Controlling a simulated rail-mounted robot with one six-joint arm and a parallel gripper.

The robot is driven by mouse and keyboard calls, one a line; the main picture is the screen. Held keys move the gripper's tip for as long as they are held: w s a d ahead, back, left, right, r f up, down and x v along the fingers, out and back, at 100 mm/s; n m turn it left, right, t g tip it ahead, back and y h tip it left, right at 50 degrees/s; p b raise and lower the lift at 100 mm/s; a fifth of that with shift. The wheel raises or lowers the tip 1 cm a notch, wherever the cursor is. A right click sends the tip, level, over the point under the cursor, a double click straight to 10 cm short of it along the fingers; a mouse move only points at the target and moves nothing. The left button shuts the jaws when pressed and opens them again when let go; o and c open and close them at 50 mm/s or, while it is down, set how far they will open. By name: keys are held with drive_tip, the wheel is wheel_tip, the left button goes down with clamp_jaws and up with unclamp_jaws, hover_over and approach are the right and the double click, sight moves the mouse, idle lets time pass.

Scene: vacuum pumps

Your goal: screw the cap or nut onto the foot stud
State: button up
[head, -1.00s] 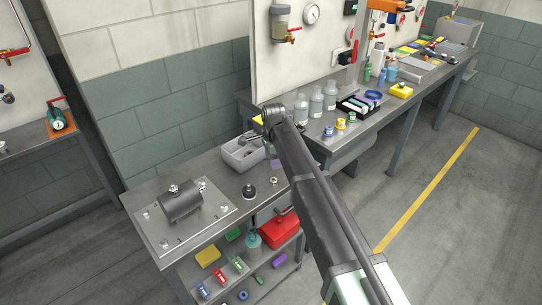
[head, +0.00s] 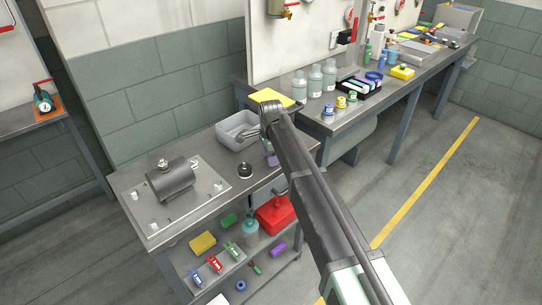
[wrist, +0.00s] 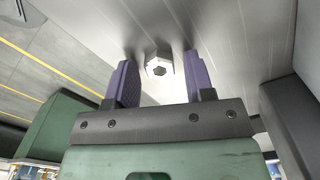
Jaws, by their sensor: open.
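A silver hex nut (wrist: 159,66) with a dark centre hole sits on the grey bench surface in the wrist view. My gripper (wrist: 159,78) is open, its two purple fingers on either side of the nut with a gap at each side. In the head view a purple finger (head: 272,160) shows beside my arm, which hides the nut. A grey cylindrical pump (head: 171,179) stands on a metal plate (head: 185,217) at the left of the bench. Small pale fittings stand near the plate's corners, such as the front one (head: 153,227). I cannot tell which is the bare foot stud.
A black round part (head: 245,170) lies on the bench between plate and gripper. A grey bin (head: 232,133) stands behind it. Bottles (head: 315,82) and small jars stand on the adjoining bench. A lower shelf holds a red box (head: 275,214) and several loose items.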

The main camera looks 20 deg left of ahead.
drive_tip(key=shift+c, duration=0.2)
drive_tip(key=c, duration=0.9)
wheel_tip(320, 180, up, 6)
drive_tip(key=p, duration=0.6)
drive_tip(key=shift+r, duration=0.2)
clamp_jaws()
drive_tip(key=shift+f, duration=0.15)
